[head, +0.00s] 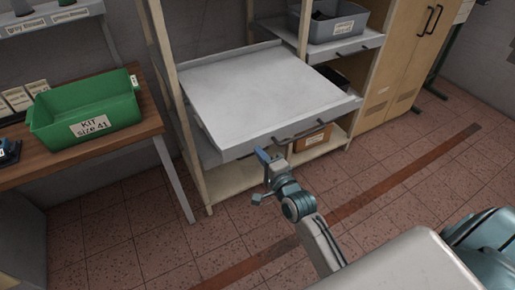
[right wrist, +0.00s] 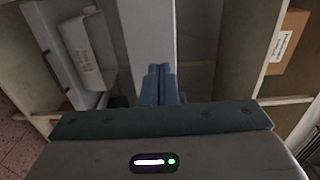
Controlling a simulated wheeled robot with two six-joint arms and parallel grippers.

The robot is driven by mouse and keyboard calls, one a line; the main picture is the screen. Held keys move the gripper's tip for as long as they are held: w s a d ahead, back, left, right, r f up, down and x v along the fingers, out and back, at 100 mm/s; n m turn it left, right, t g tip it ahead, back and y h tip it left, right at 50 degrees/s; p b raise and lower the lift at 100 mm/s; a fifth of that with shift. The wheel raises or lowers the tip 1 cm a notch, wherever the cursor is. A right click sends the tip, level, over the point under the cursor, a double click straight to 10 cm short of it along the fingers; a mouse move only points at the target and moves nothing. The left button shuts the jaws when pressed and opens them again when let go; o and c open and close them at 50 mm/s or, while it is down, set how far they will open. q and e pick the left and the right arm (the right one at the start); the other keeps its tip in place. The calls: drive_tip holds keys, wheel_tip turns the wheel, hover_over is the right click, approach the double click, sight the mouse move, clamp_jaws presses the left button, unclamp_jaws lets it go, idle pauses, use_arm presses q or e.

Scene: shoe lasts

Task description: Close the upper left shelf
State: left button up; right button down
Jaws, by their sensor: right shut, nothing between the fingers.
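The left shelf (head: 255,95) is a flat, empty grey tray, pulled out of the wooden rack towards me. A dark handle (head: 300,130) is on its front edge. My right gripper (head: 268,158) is shut and empty at the shelf's front edge, left of the handle. I cannot tell whether it touches the edge. In the right wrist view its blue fingers (right wrist: 158,85) are together in front of a pale grey panel. My left gripper is not in view.
A grey bin (head: 337,27) sits on the right-hand shelf. A cardboard box (head: 312,138) stands low in the rack. A wooden table (head: 85,140) with a green kit crate (head: 84,107) is at left. Closed cabinet doors (head: 405,60) stand at right. The tiled floor in front is clear.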

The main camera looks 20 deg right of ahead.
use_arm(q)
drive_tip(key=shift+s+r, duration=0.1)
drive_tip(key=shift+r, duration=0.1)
use_arm(e)
drive_tip(key=shift+w+a, duration=0.1)
drive_tip(key=shift+w, duration=1)
